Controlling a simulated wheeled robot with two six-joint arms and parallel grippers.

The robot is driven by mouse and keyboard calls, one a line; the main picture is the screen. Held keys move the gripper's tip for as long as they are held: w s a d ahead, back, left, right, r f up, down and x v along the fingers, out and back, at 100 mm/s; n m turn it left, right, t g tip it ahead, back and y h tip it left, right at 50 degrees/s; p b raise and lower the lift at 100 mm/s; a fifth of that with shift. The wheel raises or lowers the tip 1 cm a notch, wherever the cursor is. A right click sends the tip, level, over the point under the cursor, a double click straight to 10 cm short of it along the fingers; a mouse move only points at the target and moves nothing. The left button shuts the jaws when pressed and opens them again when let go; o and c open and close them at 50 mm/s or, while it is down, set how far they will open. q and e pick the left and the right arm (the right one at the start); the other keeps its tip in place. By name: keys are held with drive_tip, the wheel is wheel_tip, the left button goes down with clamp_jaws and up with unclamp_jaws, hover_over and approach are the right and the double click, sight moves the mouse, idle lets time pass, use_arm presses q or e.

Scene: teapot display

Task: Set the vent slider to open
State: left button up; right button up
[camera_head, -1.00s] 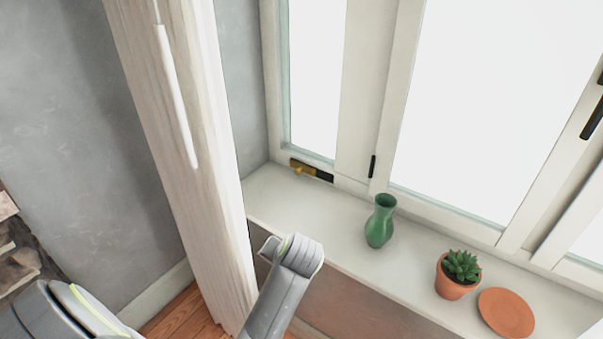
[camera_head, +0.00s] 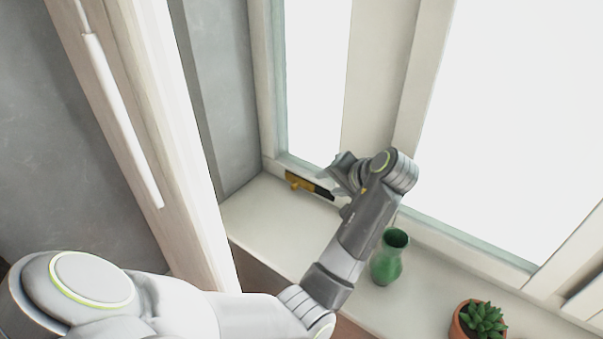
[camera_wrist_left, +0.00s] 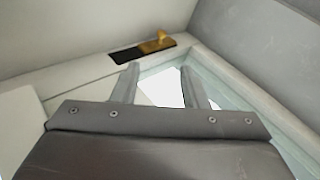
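The vent slider is a brass knob (camera_head: 293,181) on a dark track (camera_head: 322,191) at the bottom of the narrow left window frame. The knob sits at the left end of the track. In the left wrist view the brass knob (camera_wrist_left: 158,42) and the dark track (camera_wrist_left: 128,54) show upside down, beyond the fingers. My left gripper (camera_head: 338,170) is beside the right end of the track, apart from the knob. Its two fingers (camera_wrist_left: 158,85) are spread with nothing between them. My right gripper is not in view.
A green vase (camera_head: 390,262) stands on the white sill (camera_head: 256,212), close to my left forearm. A potted succulent (camera_head: 480,322) is further right. A pale wooden curtain or post (camera_head: 160,130) with a white rod stands at left. The sill left of the vase is clear.

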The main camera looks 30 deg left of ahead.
use_arm(q)
approach(295, 188)
drive_tip(key=p+x, duration=0.1)
drive_tip(key=x, duration=0.6)
drive_tip(key=shift+s, duration=0.1)
drive_tip(key=shift+a+f, duration=0.4)
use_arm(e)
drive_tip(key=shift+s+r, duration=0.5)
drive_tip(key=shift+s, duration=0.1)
use_arm(q)
drive_tip(key=shift+w, duration=0.2)
clamp_jaws()
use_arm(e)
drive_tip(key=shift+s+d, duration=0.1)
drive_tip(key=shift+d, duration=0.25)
